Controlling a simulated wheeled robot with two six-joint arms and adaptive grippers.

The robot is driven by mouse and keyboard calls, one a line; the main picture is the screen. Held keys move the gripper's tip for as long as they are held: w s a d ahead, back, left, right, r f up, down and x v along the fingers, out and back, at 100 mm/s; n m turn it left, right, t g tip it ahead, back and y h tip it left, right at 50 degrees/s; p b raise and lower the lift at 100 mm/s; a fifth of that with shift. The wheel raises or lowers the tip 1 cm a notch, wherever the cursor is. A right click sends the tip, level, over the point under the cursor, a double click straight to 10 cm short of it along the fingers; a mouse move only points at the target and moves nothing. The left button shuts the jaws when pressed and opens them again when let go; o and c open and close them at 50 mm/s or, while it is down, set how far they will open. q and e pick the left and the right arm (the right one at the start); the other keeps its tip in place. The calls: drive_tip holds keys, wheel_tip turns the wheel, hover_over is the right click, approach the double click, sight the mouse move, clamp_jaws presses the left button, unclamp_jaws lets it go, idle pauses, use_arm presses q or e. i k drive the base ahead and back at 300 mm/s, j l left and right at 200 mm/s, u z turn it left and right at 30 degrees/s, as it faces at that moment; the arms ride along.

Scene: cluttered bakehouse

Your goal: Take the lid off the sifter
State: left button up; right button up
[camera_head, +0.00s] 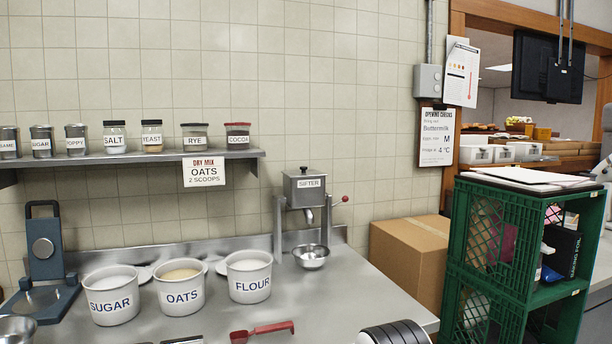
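The sifter (305,192) is a grey metal box labelled SIFTER, held up on a metal stand at the back of the steel counter. Its lid (304,174) sits on top with a small knob. A crank with a red knob (345,199) sticks out on its right side. A spout points down from the box over a small metal bowl (311,257).
White tubs of sugar (111,306), oats (180,297) and flour (249,287) stand left of the sifter. A red scoop (263,331) lies in front. A cardboard box (409,258) and green crates (511,250) are to the right. A jar shelf (140,156) hangs above left.

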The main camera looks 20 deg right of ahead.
sight(303, 172)
drive_tip(key=l+u, duration=0.25)
drive_tip(key=l, duration=1.75)
